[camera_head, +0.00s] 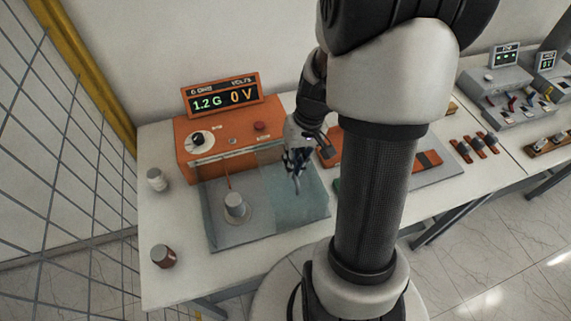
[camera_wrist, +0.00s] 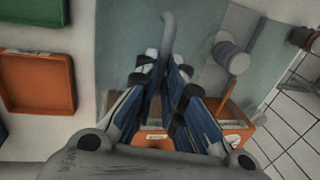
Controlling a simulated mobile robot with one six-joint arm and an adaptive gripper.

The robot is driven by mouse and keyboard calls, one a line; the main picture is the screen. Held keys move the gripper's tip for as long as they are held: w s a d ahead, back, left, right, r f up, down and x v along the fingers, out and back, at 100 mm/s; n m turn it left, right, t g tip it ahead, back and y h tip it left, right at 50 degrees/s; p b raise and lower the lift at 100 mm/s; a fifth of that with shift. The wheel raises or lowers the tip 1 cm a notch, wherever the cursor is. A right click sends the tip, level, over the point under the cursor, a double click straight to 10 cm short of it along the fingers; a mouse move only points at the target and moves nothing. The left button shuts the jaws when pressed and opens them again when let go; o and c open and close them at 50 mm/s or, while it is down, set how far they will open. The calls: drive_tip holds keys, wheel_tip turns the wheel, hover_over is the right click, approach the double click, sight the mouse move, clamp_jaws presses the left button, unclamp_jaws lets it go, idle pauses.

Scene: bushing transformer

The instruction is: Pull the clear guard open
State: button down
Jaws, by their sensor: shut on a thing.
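The clear guard (camera_head: 312,207) is a bluish see-through panel over the right part of the test bay, in front of the orange tester (camera_head: 184,140). It also shows as a teal sheet in the wrist view (camera_wrist: 118,62). My gripper (camera_head: 297,172) is at the guard. In the wrist view, its fingers (camera_wrist: 162,68) are closed around the near end of a grey curved handle (camera_wrist: 168,32). The fingers hide the grip itself. A grey bushing (camera_head: 235,205) stands upright in the left part of the bay, apart from my gripper; the wrist view shows it at upper right (camera_wrist: 230,55).
The tester's display (camera_head: 222,97) reads 1.2 G and 0 V. An orange tray (camera_wrist: 38,82) lies beside the bay. A mesh fence (camera_head: 60,150) borders the left.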

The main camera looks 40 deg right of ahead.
drive_tip(key=c, duration=1.7)
unclamp_jaws()
drive_tip(key=r, duration=0.4)
drive_tip(key=d+r, duration=0.1)
drive_tip(key=r, duration=0.3)
drive_tip(key=d+r, duration=0.1)
drive_tip(key=r, duration=0.2)
drive_tip(key=shift+s+d+r, duration=0.1)
drive_tip(key=shift+s+r, duration=0.25)
drive_tip(key=shift+r, duration=0.05)
